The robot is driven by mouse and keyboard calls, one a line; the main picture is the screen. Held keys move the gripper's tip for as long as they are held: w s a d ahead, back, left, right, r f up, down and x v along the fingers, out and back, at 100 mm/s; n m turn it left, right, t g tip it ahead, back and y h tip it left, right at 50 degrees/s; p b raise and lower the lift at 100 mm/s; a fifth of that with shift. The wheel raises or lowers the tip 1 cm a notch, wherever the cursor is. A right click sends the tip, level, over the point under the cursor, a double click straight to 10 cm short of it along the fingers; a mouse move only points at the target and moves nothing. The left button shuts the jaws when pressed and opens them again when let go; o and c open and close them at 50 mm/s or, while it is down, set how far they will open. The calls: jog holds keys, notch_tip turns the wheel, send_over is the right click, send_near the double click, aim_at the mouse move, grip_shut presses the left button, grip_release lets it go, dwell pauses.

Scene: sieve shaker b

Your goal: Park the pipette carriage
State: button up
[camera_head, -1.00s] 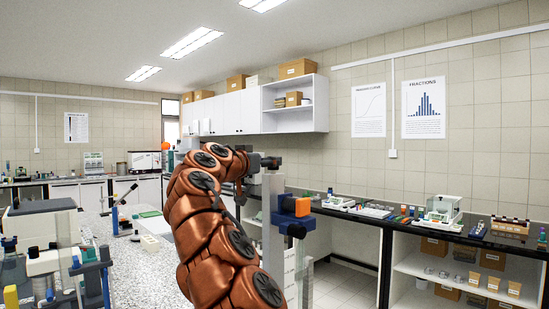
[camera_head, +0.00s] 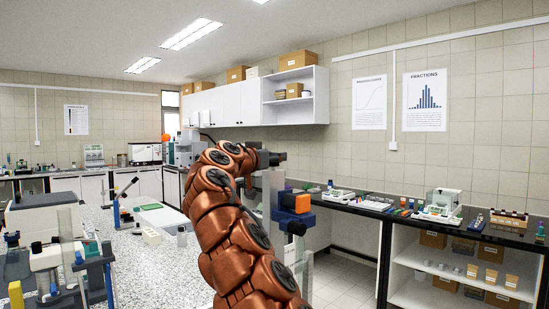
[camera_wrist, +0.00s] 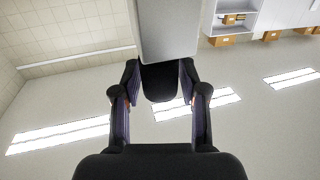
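I cannot tell for certain which thing is the pipette carriage. A blue block with an orange front (camera_head: 293,202) and a dark knob sits on a pale grey upright (camera_head: 268,205), just right of my arm in the head view. My gripper (camera_head: 276,158) is above it, near the upright's top. In the wrist view my gripper (camera_wrist: 160,100) has its two fingers well apart. A pale slab (camera_wrist: 167,30) with a dark rounded end reaches to the fingertips from the picture's top. I see no clear grip on it. My arm hides part of the upright.
A speckled bench (camera_head: 140,275) runs along the left, with a clear-and-blue apparatus (camera_head: 70,270) at its near end and a blue stand (camera_head: 118,210) farther back. A black-topped bench (camera_head: 470,225) with small equipment stands right. Tiled floor (camera_head: 345,280) shows between them.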

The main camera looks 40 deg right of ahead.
grip_shut()
